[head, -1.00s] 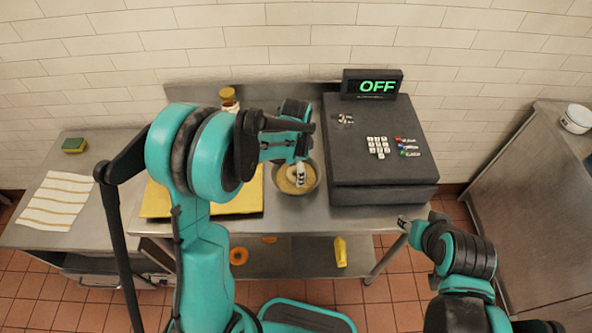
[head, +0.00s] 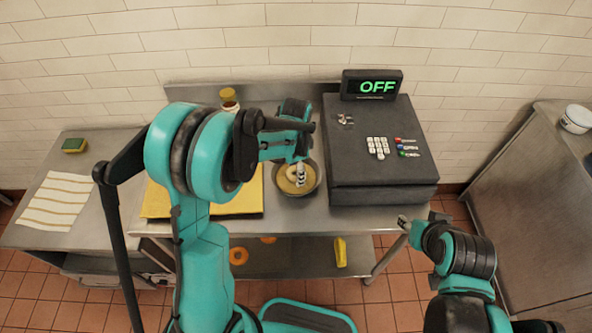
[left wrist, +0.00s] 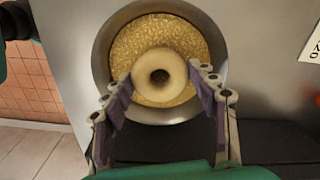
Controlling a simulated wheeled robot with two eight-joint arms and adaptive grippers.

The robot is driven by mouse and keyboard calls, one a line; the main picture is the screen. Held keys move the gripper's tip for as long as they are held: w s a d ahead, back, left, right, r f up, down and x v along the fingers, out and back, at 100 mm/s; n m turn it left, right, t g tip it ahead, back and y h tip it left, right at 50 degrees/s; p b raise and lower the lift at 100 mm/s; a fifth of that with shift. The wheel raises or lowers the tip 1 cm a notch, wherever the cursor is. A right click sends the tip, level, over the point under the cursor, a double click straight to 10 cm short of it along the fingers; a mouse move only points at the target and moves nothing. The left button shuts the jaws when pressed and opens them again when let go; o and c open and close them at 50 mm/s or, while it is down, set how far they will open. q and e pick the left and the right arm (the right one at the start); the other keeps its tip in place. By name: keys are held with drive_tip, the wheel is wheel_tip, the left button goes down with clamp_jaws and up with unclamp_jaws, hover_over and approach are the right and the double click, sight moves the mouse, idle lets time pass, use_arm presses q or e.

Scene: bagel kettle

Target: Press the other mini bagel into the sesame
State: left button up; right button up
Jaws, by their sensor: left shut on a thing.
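A pale mini bagel (left wrist: 160,75) is between the fingers of my left gripper (left wrist: 160,85) in the left wrist view. My left gripper is shut on it, and in the head view the gripper (head: 301,176) is at the bowl. The bowl (left wrist: 104,45) holds tan sesame (left wrist: 150,28), and it also shows in the head view (head: 316,188). The bagel is over the sesame; I cannot tell whether it touches. My right gripper (head: 404,223) is low at the right, in front of the counter and away from the bowl; its fingers are too small to read.
A dark cash register (head: 375,150) reading OFF stands right of the bowl. A yellow board (head: 250,195) is left of it, with a yellow-capped bottle (head: 229,98) behind. Orange rings (head: 238,256) and a yellow item (head: 340,252) lie on the lower shelf.

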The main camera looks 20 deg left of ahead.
use_arm(q)
wheel_tip(320, 180, up, 10)
drive_tip(key=p, duration=0.6)
drive_tip(key=shift+f, duration=0.25)
idle(0.4)
